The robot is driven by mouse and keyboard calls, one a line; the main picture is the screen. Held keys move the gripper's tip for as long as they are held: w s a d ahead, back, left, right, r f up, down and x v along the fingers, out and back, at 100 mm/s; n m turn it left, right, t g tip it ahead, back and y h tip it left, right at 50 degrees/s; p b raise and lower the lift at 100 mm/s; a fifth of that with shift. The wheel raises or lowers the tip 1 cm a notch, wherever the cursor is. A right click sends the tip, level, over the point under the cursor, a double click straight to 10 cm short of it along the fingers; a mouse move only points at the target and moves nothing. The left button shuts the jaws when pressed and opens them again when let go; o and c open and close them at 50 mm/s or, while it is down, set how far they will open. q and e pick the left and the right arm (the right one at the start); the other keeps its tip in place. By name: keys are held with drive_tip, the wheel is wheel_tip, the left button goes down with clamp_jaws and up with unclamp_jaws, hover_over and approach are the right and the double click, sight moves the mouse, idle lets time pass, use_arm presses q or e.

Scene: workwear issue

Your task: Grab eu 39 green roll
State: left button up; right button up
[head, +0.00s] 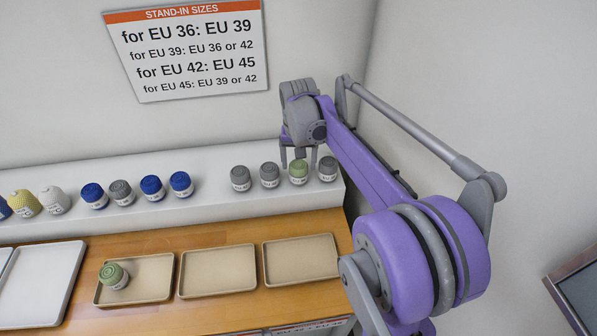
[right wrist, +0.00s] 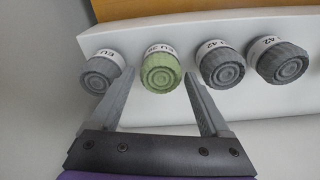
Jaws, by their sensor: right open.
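A green roll with a white label (head: 298,172) stands on the white shelf among grey rolls. In the right wrist view the same green roll (right wrist: 160,73) shows its end face; its label starts with EU and a 3, the last digit unclear. My right gripper (head: 299,158) is open just above and behind it. In the right wrist view its two fingers point to either side of the green roll, with nothing held. Another green roll (head: 114,275) lies tilted in the left tan tray (head: 160,288); its size is unreadable. My left gripper is out of view.
Grey rolls stand close on both sides: two to the left (head: 269,174) and one to the right (head: 327,168). Blue, grey, white and yellow rolls stand farther left. Two tan trays (head: 217,289) are empty. A wall sign (head: 190,50) lists stand-in sizes.

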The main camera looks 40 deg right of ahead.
sight(298, 164)
drive_tip(key=f, duration=0.3)
drive_tip(key=shift+w+d+f, duration=0.1)
drive_tip(key=shift+w, duration=0.1)
drive_tip(key=shift+c, duration=0.2)
drive_tip(key=c, duration=1.1)
